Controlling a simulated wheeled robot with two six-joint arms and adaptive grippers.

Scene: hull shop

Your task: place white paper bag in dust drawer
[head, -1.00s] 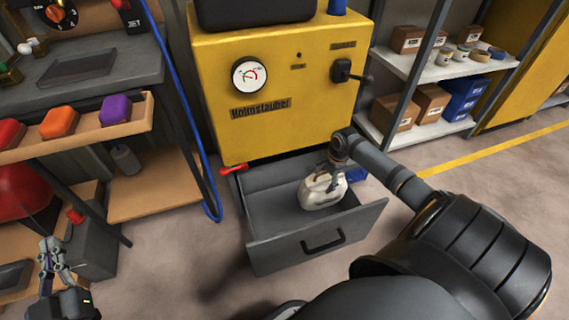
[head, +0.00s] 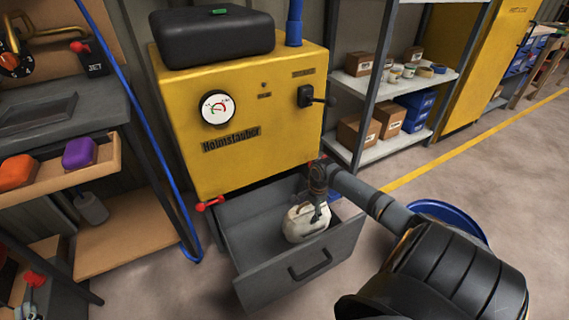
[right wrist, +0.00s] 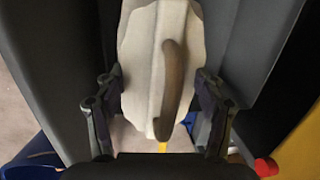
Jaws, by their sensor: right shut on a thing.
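The white paper bag (head: 298,226) is inside the open grey dust drawer (head: 282,270) under the yellow machine. My right gripper (head: 319,206) reaches down into the drawer from the right and is shut on the bag. In the right wrist view the bag (right wrist: 143,60), with a brown curved handle, sits between the two fingers of the gripper (right wrist: 157,100). The drawer walls show on both sides there. Whether the bag's underside touches the drawer floor is hard to tell.
The yellow machine (head: 250,135) with a gauge stands behind the drawer. A red-ended handle (head: 210,203) is at the drawer's left rear. A blue hose (head: 150,130) hangs at left. A blue round container (head: 447,217) stands on the floor at right, behind my right arm.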

